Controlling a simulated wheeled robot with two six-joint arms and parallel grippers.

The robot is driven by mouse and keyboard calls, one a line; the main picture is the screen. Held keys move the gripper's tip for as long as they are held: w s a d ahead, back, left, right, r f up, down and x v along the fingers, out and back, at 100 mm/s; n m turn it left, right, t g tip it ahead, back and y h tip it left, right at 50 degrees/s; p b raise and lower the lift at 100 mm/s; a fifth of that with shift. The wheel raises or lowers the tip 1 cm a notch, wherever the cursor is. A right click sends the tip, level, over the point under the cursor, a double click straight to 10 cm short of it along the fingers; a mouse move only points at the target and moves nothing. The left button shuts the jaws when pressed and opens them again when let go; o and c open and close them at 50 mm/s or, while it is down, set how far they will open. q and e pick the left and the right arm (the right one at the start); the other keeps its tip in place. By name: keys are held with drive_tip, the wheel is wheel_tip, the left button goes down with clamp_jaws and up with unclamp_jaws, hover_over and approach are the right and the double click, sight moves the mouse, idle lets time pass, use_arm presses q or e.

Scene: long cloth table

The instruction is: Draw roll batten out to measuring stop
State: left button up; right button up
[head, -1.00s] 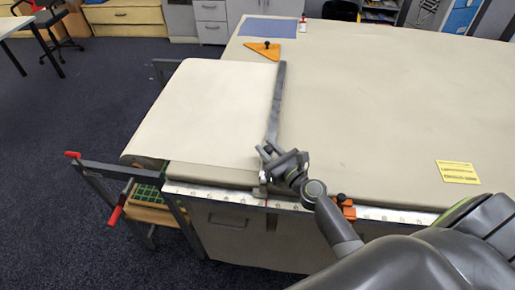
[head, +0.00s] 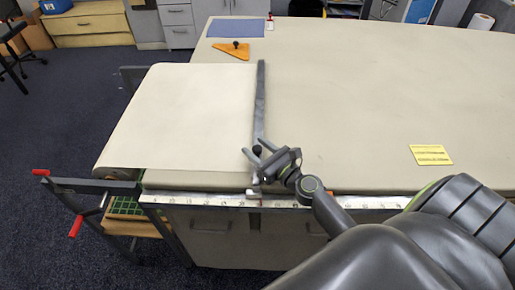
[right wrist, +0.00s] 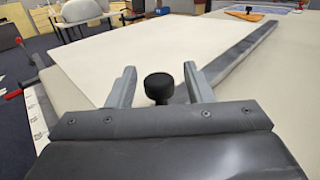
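The batten (head: 261,100) is a long grey bar across the table, along the right edge of a pale cloth sheet (head: 185,115). The sheet comes off the roll side at the left. A black knob (right wrist: 160,87) stands on the batten's near end; it also shows in the head view (head: 257,149). My right gripper (right wrist: 160,72) is open, with one finger on each side of the knob and gaps between. A ruler strip (head: 215,202) runs along the front edge, with a red mark below the batten's end. The orange measuring stop is hidden behind my right arm. My left gripper is not seen.
The table top (head: 350,100) right of the batten is clear except for a yellow card (head: 431,155). An orange triangle (head: 233,50) and a blue mat (head: 236,28) lie at the far edge. A frame with red handles (head: 75,226) stands at the left.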

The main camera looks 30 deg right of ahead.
drive_tip(key=shift+s, duration=0.1)
drive_tip(key=shift+s+f, duration=0.1)
drive_tip(key=shift+s, duration=0.2)
drive_tip(key=s+b, duration=0.1)
drive_tip(key=s, duration=0.1)
drive_tip(key=s+d+b, duration=0.1)
drive_tip(key=s, duration=0.2)
drive_tip(key=s+b, duration=0.1)
drive_tip(key=s, duration=0.1)
drive_tip(key=shift+s+d+f, duration=0.15)
drive_tip(key=shift+s+d, duration=0.15)
drive_tip(key=shift+s, duration=0.05)
drive_tip(key=s+b, duration=0.3)
drive_tip(key=s+d+b, duration=0.1)
drive_tip(key=s+b, duration=0.2)
drive_tip(key=s, duration=0.1)
drive_tip(key=shift+d, duration=0.2)
drive_tip(key=shift+s+d+b, duration=0.15)
drive_tip(key=shift+s+b, duration=0.25)
drive_tip(key=shift+b, duration=0.4)
drive_tip(key=shift+s+r+b, duration=0.25)
drive_tip(key=shift+s+b, duration=0.15)
